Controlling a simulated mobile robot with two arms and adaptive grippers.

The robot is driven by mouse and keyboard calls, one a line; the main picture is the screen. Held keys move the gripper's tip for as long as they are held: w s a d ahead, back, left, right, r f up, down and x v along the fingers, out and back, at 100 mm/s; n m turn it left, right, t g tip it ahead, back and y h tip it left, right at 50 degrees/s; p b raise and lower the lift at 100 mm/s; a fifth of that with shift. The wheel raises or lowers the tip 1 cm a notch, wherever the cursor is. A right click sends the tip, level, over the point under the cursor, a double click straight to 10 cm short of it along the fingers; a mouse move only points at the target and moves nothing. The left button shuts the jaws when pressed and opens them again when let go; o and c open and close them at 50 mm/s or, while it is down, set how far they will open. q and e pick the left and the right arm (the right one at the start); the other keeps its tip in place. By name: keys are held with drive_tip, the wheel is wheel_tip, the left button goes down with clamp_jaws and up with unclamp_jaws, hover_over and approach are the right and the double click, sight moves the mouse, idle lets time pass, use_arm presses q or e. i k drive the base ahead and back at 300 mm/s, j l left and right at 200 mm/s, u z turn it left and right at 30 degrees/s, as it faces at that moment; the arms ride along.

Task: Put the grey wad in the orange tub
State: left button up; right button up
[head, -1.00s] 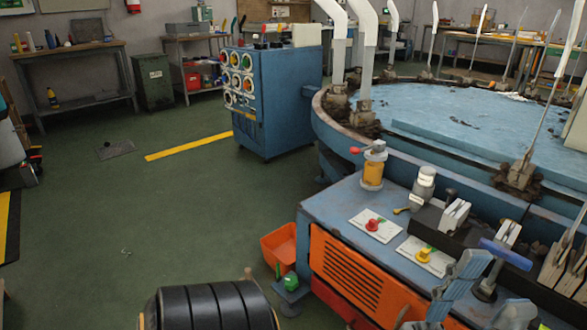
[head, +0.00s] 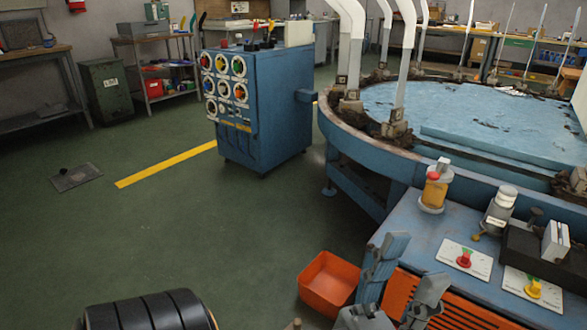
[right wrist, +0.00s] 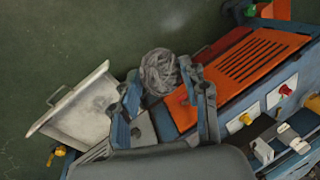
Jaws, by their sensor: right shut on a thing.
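The grey wad (right wrist: 160,72) is a crumpled, tangled lump in the right wrist view. My right gripper (right wrist: 163,82) is shut on it, with a finger on either side. The head view shows neither the wad nor this gripper. The orange tub (head: 328,284) stands on the floor at the left end of the blue bench and looks empty. My left gripper (head: 415,262) is in front of the bench, just right of the tub in the picture. Its fingers are apart, with nothing seen between them.
The blue bench (head: 450,215) carries a red button (head: 464,258) and a yellow one (head: 533,288). An orange slatted panel (right wrist: 245,65) is close to my right gripper. A white tray (right wrist: 75,108) lies left of it. Green floor is open left of the tub.

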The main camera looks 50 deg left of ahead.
sight(329, 291)
drive_tip(key=j, duration=0.9)
drive_tip(key=i+j+u, duration=0.1)
drive_tip(key=j, duration=0.75)
drive_tip(key=i+j, duration=0.1)
drive_tip(key=j, duration=0.8)
drive_tip(key=i+j, duration=0.3)
drive_tip(key=j, duration=0.25)
drive_tip(key=u, duration=0.05)
